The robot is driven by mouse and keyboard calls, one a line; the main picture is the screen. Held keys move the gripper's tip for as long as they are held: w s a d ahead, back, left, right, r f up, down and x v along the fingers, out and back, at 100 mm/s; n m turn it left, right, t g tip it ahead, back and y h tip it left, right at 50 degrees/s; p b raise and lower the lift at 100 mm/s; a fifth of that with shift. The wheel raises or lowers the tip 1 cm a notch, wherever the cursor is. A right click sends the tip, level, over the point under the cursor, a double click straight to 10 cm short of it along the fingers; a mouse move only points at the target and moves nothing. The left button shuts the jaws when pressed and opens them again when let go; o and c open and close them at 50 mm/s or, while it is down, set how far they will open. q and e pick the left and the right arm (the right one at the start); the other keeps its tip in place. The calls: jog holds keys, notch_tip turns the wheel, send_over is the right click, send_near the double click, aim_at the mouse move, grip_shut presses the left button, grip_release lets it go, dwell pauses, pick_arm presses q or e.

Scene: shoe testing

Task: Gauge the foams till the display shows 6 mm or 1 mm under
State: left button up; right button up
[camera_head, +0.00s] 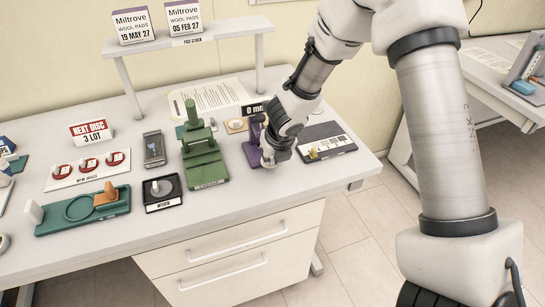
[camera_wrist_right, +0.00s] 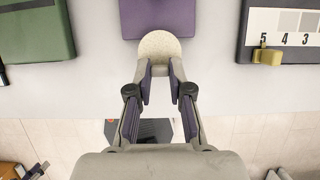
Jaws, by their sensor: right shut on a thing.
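My right gripper (camera_head: 269,164) is at the front of the purple gauge (camera_head: 250,153), near the table's front edge. In the right wrist view, its fingers (camera_wrist_right: 160,70) are shut on a round, cream foam disc (camera_wrist_right: 158,46). The disc's far edge overlaps the near edge of the purple gauge base (camera_wrist_right: 158,20); I cannot tell whether they touch. The display (camera_head: 256,109) behind the gauge reads "0 m", its right part hidden by my arm. Another pale disc (camera_head: 236,126) lies on a tan pad behind the gauge. My left gripper is not in view.
A green press (camera_head: 205,165) stands left of the gauge. A scale board (camera_head: 325,140) with numbers and a yellow slider (camera_wrist_right: 267,57) lies to the right. A black "WORN" tray (camera_head: 163,195), a green fixture (camera_head: 85,212) and a red-disc card (camera_head: 88,169) are further left.

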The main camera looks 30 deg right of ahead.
jog(key=shift+a+f+b, duration=0.1)
jog(key=shift+f+b, duration=0.25)
jog(key=shift+f, duration=0.35)
jog(key=shift+r+p, duration=0.3)
jog(key=w+p, duration=0.1)
jog(key=p, duration=0.1)
jog(key=w+d+p, duration=0.1)
jog(key=w, duration=0.1)
jog(key=shift+w+p, duration=0.1)
jog(key=shift+p, duration=0.25)
jog(key=shift+w+f+p, duration=0.1)
jog(key=shift+w+p, duration=0.6)
jog(key=shift+p, duration=0.05)
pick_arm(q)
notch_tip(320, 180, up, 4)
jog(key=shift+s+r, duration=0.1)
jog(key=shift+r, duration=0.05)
pick_arm(e)
jog(key=shift+d, duration=0.1)
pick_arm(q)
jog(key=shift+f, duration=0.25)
pick_arm(e)
jog(key=shift+f, duration=0.3)
jog(key=o, duration=0.8)
